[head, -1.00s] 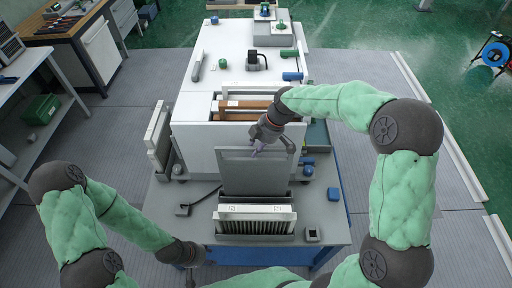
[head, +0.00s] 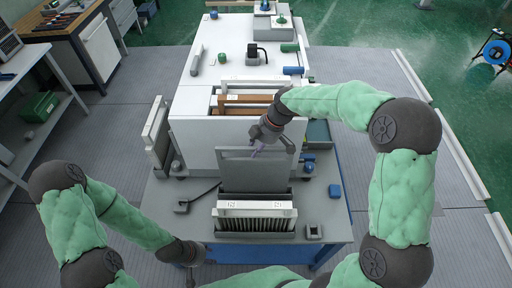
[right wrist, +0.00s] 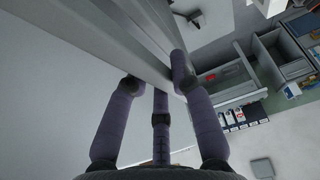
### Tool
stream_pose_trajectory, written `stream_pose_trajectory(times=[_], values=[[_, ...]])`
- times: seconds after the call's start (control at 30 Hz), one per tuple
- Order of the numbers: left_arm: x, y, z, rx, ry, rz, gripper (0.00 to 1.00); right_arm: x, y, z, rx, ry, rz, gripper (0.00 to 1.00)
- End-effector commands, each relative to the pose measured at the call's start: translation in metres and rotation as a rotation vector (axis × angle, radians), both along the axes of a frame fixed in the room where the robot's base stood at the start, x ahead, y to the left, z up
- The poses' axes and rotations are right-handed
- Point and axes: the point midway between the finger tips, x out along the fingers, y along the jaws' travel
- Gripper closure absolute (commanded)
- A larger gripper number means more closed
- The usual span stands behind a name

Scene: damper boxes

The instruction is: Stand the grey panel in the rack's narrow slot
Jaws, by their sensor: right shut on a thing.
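The grey panel (head: 252,172) stands roughly upright just behind the rack's white slats in the head view. My right gripper (head: 258,150) is shut on its upper edge. In the right wrist view the purple fingers (right wrist: 158,88) close on the panel's edge, and the panel (right wrist: 70,85) fills the upper left. The rack (head: 256,225) stands at the front of the grey bench. The panel's lower end is close to the rack's back; I cannot tell whether it is inside the narrow slot. My left gripper (head: 190,268) is low at the bench's front left, its fingers too unclear to read.
A white cabinet (head: 190,135) with an open top bay stands behind the panel. Another panel (head: 156,135) stands at its left side.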

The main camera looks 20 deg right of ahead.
Motion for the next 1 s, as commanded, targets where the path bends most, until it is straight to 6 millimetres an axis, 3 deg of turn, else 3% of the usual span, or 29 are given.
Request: stream_pose_trajectory(times=[1.0], values=[[0.0,0.0,-0.012,0.0,0.0,0.0,0.6,0.001,-0.0003,-0.0107,0.0,-0.003,-0.001,1.0]])
